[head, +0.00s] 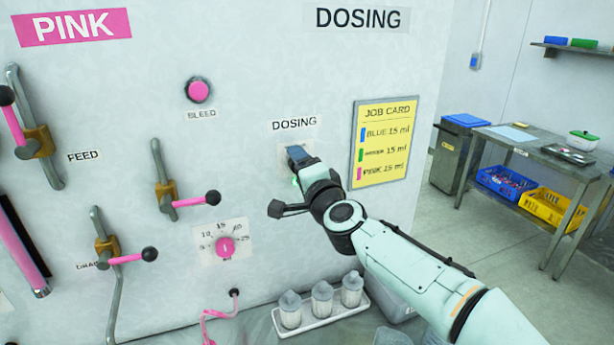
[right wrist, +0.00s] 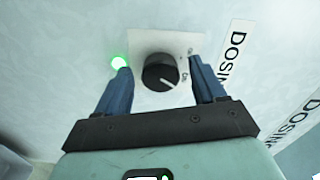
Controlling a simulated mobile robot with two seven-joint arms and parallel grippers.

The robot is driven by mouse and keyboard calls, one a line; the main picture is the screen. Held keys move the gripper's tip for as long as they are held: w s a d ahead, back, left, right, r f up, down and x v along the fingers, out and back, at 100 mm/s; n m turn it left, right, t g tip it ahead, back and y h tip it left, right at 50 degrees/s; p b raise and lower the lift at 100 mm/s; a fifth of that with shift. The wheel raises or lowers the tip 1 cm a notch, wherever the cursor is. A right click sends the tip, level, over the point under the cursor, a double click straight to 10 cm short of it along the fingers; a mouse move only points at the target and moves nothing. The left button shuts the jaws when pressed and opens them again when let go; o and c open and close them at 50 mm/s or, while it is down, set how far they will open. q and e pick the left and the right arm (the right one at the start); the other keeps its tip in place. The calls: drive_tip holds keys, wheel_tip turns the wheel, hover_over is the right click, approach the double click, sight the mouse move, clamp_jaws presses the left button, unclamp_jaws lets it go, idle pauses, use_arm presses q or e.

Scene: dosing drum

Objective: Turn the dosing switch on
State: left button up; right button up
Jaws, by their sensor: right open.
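The dosing switch is a round black knob (right wrist: 159,72) on a white plate (right wrist: 172,44) in the right wrist view. A pale mark on the knob points toward the lower right of that view, near small lettering that seems to read "On". A green lamp (right wrist: 118,62) beside the plate is lit. My right gripper (right wrist: 160,80) is open, with one blue finger on each side of the knob; I cannot tell if they touch it. In the head view my right gripper (head: 297,155) is at the wall under the DOSING label (head: 294,124) and hides the knob. My left gripper is out of view.
A yellow job card (head: 384,143) hangs right of the switch. Pink-handled valves (head: 195,199), a pink bleed button (head: 198,91) and a pink dial (head: 225,246) are to the left. A tray (head: 330,311) of bottles sits below my right arm.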

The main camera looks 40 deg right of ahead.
drive_tip(key=v, duration=1.3)
drive_tip(key=shift+s, duration=0.1)
